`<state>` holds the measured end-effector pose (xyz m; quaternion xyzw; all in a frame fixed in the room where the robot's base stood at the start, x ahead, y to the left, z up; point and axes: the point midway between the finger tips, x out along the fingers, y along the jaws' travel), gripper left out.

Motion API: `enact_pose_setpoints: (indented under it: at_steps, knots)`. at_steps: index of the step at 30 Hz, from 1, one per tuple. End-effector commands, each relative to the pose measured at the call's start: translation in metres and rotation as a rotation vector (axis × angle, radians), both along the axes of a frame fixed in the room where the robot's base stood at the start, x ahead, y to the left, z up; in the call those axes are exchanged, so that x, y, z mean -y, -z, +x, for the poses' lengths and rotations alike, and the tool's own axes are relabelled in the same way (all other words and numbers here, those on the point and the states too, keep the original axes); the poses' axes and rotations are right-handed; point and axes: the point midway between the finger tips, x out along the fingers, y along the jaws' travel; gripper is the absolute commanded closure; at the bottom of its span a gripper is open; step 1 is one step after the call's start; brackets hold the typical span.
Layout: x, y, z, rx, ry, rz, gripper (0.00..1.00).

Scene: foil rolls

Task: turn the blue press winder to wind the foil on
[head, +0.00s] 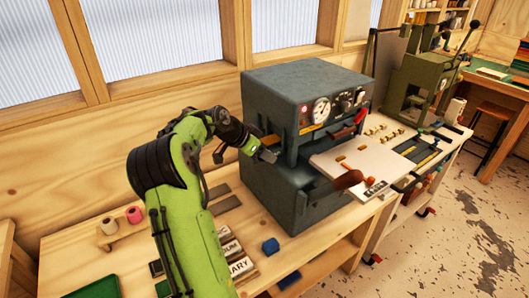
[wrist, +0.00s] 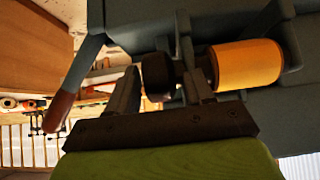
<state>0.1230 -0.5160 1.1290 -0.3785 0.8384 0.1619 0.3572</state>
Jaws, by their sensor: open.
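The blue-grey press (head: 310,85) stands on the wooden bench in the head view. An orange foil roll (wrist: 248,65) sits on its side in the wrist view, and a sliver of it shows in the head view (head: 270,141). A dark round winder knob (wrist: 157,72) is in line with the roll, at its left end in the wrist view. My gripper (wrist: 160,78) is open, with one finger on each side of the knob. I cannot tell whether the fingers touch it. In the head view my gripper (head: 265,153) is at the press's left side, and the knob is hidden there.
A press lever with a red-brown grip (head: 348,180) sticks out at the front; its grip also shows in the wrist view (wrist: 60,110). A green press (head: 412,85) stands farther right.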

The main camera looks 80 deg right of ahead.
Motion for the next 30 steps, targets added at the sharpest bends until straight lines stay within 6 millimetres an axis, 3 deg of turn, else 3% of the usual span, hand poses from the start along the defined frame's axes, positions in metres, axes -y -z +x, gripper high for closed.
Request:
enact_pose_setpoints:
  at_steps: [15,21,30]
  knots:
    - [-0.068,-0.098,0.061,0.003,-0.003,-0.004,0.49]
    - [-0.079,-0.111,0.07,0.001,-0.001,-0.003,0.49]
    - [-0.08,-0.109,0.071,-0.01,-0.009,0.006,0.49]
